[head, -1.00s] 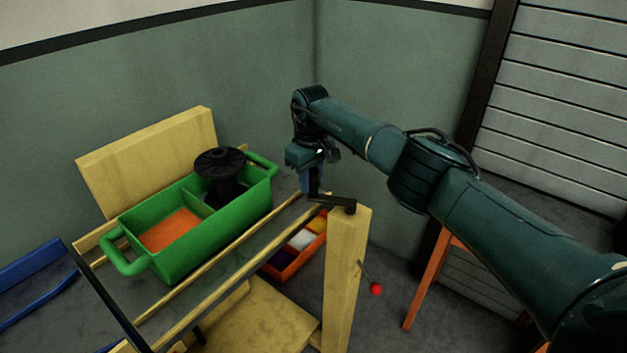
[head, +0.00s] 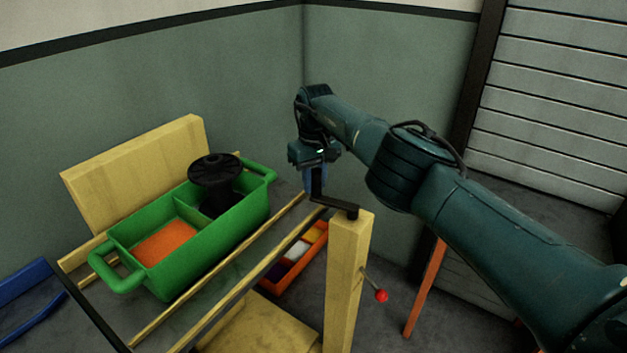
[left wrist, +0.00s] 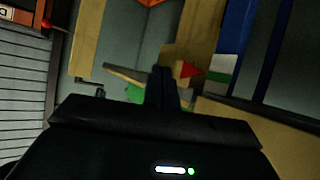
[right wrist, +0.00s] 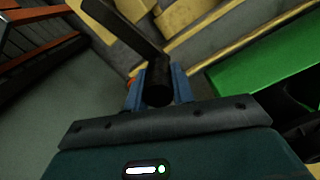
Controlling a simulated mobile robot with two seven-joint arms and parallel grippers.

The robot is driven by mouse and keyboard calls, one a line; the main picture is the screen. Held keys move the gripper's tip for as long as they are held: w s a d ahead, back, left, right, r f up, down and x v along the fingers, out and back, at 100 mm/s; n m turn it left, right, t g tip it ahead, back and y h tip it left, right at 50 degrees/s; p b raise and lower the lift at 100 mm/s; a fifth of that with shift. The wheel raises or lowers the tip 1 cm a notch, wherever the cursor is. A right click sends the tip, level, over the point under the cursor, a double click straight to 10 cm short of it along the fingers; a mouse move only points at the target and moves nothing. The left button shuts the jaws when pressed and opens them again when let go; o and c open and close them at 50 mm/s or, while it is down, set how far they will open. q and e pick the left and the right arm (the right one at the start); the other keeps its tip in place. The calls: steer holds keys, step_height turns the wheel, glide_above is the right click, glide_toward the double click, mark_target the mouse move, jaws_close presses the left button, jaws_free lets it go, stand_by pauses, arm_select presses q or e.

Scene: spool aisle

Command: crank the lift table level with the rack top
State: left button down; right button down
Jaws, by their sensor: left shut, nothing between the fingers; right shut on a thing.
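The crank (head: 337,206) is a black bent handle on top of a pale yellow post (head: 346,280). My right gripper (head: 316,185) is shut on the crank's upright grip, which also shows between the blue fingers in the right wrist view (right wrist: 158,85). The lift table's grey top with yellow rails (head: 225,285) lies left of the post. A green tote (head: 215,248) with an orange compartment and a black spool (head: 214,178) stands on it. My left gripper (left wrist: 166,88) shows only in the left wrist view, shut and empty.
A red-knobbed lever (head: 381,296) sticks out of the post's right side. An orange bin (head: 302,262) with coloured compartments is beyond the table's rail. A blue frame (head: 30,300) is at the far left. Green walls close off the back corner.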

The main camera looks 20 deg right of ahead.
steer(key=shift+s+d+f, duration=0.15)
steer(key=shift+d, duration=0.4)
steer(key=c, duration=1.5)
jaws_free()
steer(key=shift+c, duration=0.2)
steer(key=o, duration=0.4)
steer(key=shift+c, duration=0.2)
steer(key=shift+a, duration=0.1)
